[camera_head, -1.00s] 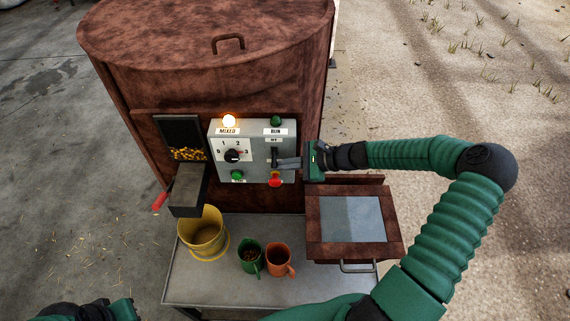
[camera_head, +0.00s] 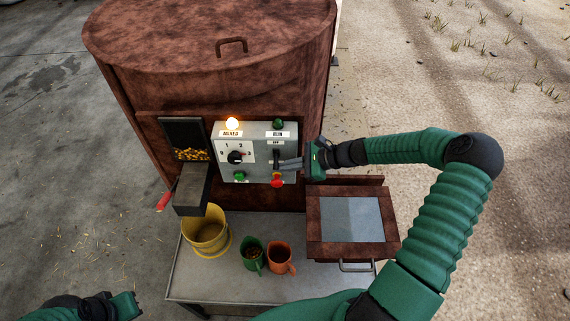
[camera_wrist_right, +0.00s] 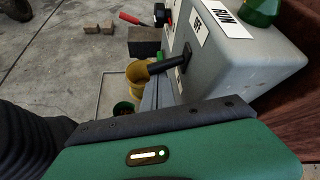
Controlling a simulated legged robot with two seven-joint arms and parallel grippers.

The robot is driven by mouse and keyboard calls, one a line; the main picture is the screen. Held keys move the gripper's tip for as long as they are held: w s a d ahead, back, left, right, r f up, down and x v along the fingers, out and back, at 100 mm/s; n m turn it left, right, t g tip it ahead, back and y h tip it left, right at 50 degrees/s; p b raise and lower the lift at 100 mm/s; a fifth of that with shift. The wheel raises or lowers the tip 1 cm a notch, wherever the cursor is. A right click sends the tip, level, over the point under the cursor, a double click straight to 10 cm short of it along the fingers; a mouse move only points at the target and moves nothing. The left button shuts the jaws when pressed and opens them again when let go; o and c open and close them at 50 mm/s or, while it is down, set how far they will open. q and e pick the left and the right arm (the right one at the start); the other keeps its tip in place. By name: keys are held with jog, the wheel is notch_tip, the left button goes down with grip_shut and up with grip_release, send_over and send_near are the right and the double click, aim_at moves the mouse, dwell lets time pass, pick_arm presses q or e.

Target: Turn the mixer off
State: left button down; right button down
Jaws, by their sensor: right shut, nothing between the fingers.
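The grey control panel (camera_head: 255,136) is on the front of the rusty-brown mixer drum (camera_head: 210,80).
The panel also has a black dial (camera_head: 235,157), a green button (camera_head: 239,176) and a red button (camera_head: 277,182). A yellow bucket (camera_head: 206,235), a green mug (camera_head: 252,254) and an orange mug (camera_head: 280,257) stand on the grey table (camera_head: 225,287). A brown hatch (camera_head: 350,247) is at the right.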

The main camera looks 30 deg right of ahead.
jog(key=r+m+g+y+p, duration=0.1)
jog(key=p, duration=0.1)
jog(key=r+m+g+p, duration=0.1)
jog(key=m+g+p, duration=0.1)
jog(key=p, duration=0.1)
jog(key=shift+s+a+y, duration=0.15)
jog(key=shift+s+y, duration=0.05)
jog(key=shift+y, duration=0.2)
jog(key=shift+w+r+p, duration=0.1)
jog(key=shift+r+p, duration=0.7)
jog(key=shift+p, duration=0.05)
jog(key=shift+r, duration=0.15)
